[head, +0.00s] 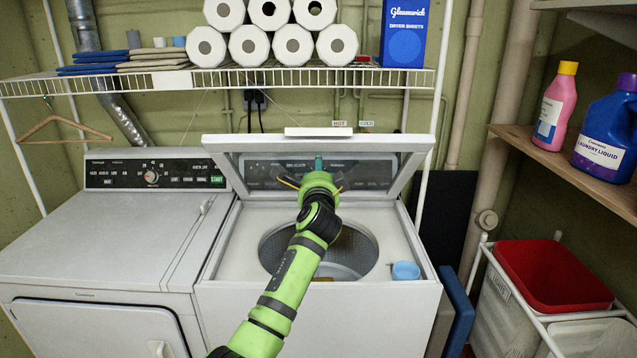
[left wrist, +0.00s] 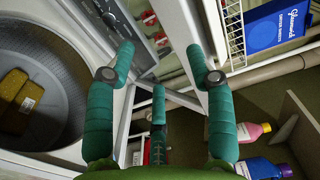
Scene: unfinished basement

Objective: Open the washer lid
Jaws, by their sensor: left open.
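The washer (head: 412,310) stands in the middle, with its tub (head: 350,255) exposed. Its lid (head: 412,145) is raised steeply from the back edge and has a see-through centre and a white handle strip (head: 318,132) on its upper edge. My left gripper (head: 318,165) reaches over the tub to the lid's inner side; contact cannot be told. In the left wrist view my left gripper (left wrist: 160,52) has its teal fingers spread, with a white lid edge (left wrist: 172,35) showing between them. My right gripper is not in view.
A blue cup (head: 406,270) sits on the washer's front right rim. A yellow-brown block (left wrist: 14,85) lies in the tub. The dryer (head: 130,230) adjoins on the left. A wire shelf (head: 260,80) hangs above the lid.

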